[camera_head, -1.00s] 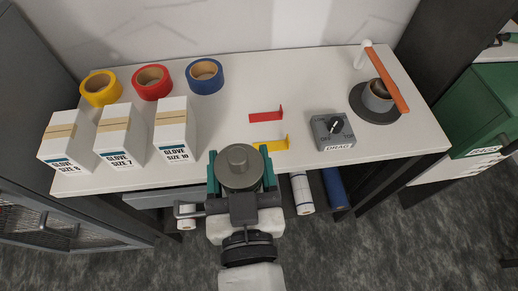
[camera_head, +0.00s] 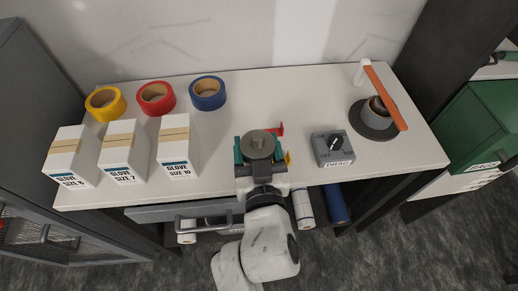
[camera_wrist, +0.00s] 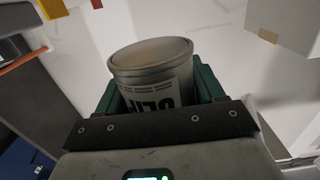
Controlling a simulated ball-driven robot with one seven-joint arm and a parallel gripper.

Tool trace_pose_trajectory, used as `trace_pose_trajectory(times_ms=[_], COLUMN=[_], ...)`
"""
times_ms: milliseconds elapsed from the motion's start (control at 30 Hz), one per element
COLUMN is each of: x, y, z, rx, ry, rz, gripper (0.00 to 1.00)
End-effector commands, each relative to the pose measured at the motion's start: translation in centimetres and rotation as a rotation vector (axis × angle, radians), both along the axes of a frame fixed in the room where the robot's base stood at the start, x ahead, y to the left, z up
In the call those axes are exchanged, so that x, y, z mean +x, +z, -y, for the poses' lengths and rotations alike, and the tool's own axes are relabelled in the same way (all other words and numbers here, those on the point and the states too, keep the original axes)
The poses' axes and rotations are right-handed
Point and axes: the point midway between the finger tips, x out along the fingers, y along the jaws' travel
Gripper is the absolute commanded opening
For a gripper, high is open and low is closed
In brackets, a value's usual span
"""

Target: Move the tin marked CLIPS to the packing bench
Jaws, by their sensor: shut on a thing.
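The grey tin (camera_head: 257,143) is held between the green fingers of my gripper (camera_head: 259,150), over the front part of the white bench (camera_head: 310,90). In the wrist view the tin (camera_wrist: 155,75) stands between both green fingers, with its lid up. Dark lettering on its side is upside down and partly hidden; it looks like CLIPS. My gripper in the wrist view (camera_wrist: 158,98) is shut on it. I cannot tell whether the tin's base touches the bench.
Glove boxes (camera_head: 122,155) and yellow, red and blue tape rolls (camera_head: 207,93) stand at the left. Red (camera_head: 275,129) and yellow brackets are beside my gripper, partly hidden. Bench space behind the tin is clear.

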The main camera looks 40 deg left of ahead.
Motion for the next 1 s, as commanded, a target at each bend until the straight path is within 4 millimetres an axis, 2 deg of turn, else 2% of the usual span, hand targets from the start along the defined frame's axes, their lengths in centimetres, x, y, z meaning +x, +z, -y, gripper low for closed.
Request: trace_pose_trajectory(times_ms=[267,400,533,1000], x=[1.4,2.2,2.1,2.1], y=[-1.7,-3.5,-5.1,-5.8], z=[-0.9,-1.5,-1.3,-1.3], rx=[0.003,0.001,0.002,0.005], ry=[0.001,0.002,0.000,0.001], rz=[0.005,0.002,0.003,0.004], gripper=[0.08,0.08,0.08,0.08])
